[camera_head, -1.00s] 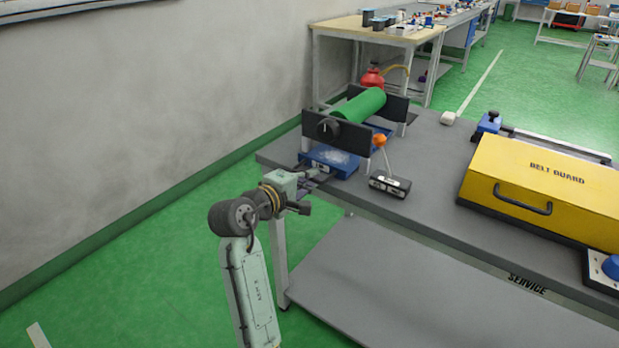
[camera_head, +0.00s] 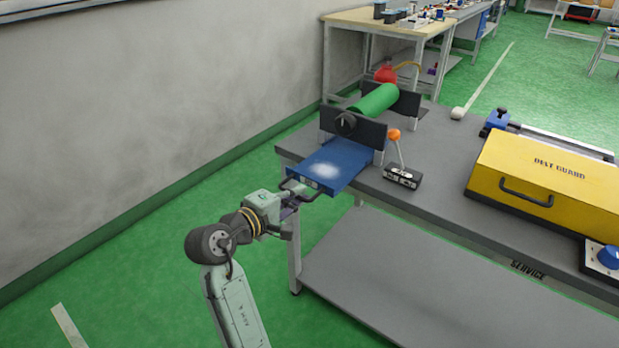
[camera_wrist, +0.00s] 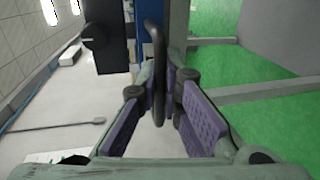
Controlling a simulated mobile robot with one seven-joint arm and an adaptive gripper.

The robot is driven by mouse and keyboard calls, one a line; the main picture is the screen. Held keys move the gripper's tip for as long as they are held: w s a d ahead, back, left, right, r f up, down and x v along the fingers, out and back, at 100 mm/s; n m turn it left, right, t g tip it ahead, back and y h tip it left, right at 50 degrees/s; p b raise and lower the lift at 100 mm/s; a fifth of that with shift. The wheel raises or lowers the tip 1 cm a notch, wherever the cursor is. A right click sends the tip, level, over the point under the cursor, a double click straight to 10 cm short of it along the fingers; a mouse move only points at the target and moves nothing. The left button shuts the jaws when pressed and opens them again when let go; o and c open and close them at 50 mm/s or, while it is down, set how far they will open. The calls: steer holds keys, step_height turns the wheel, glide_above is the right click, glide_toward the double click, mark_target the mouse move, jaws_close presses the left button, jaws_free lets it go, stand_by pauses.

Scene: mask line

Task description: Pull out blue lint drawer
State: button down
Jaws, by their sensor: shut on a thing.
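The blue lint drawer (camera_head: 345,155) extends well out from under the green roller (camera_head: 375,104), past the table's edge. A pale patch of lint lies on it. Its dark handle (camera_head: 298,186) is at the drawer's front end. My gripper (camera_head: 288,198) is shut on this handle. In the wrist view, the dark bar handle (camera_wrist: 158,45) stands between the purple-padded fingers of my gripper (camera_wrist: 160,88). The drawer's inner end is hidden under the roller stand.
A small black box with an orange-knobbed lever (camera_head: 402,178) stands just right of the drawer. A yellow belt guard (camera_head: 545,180) sits further right on the grey table (camera_head: 430,205). Open green floor lies left of the table, before the wall.

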steer(key=f+p+v, duration=0.1)
steer(key=v, duration=0.5)
steer(key=shift+s+a, duration=0.15)
steer(key=shift+s, duration=0.15)
steer(key=shift+f, duration=0.1)
steer(key=c, duration=1.7)
jaws_free()
steer(key=v, duration=1.2)
